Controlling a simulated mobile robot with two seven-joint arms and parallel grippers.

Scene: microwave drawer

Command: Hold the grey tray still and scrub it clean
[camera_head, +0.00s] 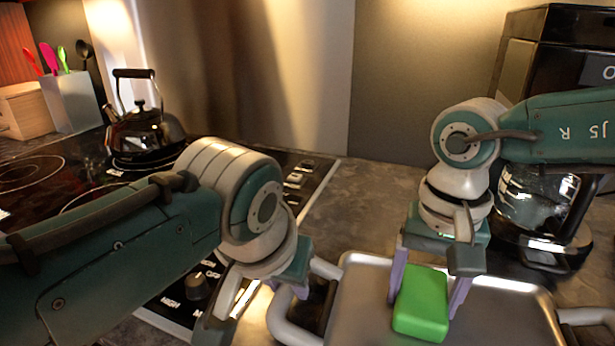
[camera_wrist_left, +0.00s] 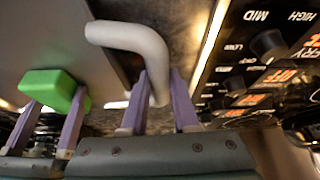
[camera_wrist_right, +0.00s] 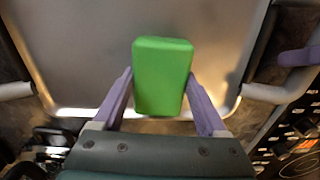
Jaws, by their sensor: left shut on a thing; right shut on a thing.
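The grey tray (camera_head: 365,290) lies on the counter at the bottom of the head view, its near part cut off. It has a pale handle at each side. My left gripper (camera_wrist_left: 158,103) is shut on the tray's left handle (camera_wrist_left: 140,38), which passes between its purple fingers. My right gripper (camera_wrist_right: 160,95) is shut on a green sponge (camera_head: 422,303), one finger on each side. The sponge also shows over the tray in the right wrist view (camera_wrist_right: 162,70). I cannot tell whether it touches the tray's surface. The tray surface I see looks plain grey with bright reflections.
A stove (camera_head: 170,300) with knobs lies left of the tray, with a dark kettle (camera_head: 145,130) on it. A coffee maker with a glass pot (camera_head: 540,205) stands close behind my right arm. Bare counter (camera_head: 375,195) shows behind the tray. A utensil holder (camera_head: 70,100) is far left.

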